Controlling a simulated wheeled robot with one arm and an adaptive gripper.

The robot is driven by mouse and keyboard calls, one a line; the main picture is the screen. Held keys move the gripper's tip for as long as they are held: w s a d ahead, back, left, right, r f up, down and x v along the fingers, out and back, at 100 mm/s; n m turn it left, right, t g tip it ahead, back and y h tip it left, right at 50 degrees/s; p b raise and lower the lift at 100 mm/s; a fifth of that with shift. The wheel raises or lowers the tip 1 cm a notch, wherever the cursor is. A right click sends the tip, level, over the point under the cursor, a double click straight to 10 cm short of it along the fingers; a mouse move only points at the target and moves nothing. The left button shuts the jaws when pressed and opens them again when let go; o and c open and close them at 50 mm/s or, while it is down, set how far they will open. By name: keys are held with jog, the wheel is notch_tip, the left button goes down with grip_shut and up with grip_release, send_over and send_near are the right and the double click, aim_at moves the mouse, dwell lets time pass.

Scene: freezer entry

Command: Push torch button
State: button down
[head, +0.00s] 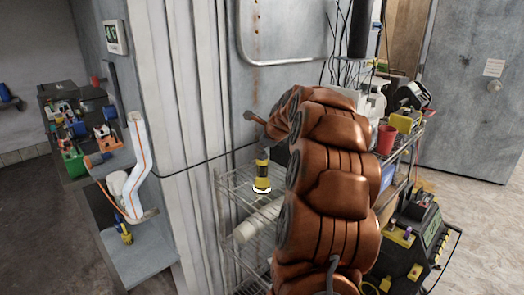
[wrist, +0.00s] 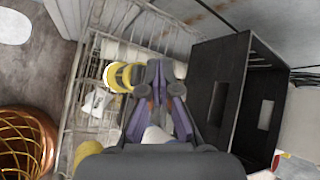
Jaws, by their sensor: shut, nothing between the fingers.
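A yellow and black torch (head: 262,178) stands upright on the wire shelf in the head view, with a bright white ring at its base. A round yellow and white thing (wrist: 119,76), likely this torch, shows in the wrist view just left of my gripper (wrist: 160,88). My gripper is shut and empty, with its purple fingers pointing into the shelf area. I cannot tell if it touches the torch. The torch's button cannot be made out. Another yellow and black torch-like thing (head: 125,233) is on the left grey shelf.
The wire rack (head: 226,195) also holds a white roll (head: 257,222). A black crate (wrist: 215,95) stands close to the right of my gripper in the wrist view. A red cup (head: 387,139) is farther right. Floor is open near the grey door (head: 474,90).

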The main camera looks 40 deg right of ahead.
jog(key=shift+r, duration=0.1)
dwell(0.3)
jog(key=shift+r+p, duration=0.75)
jog(key=shift+p, duration=0.05)
jog(key=shift+r, duration=0.1)
notch_tip(320, 180, up, 6)
jog(key=p, duration=0.5)
dwell(0.4)
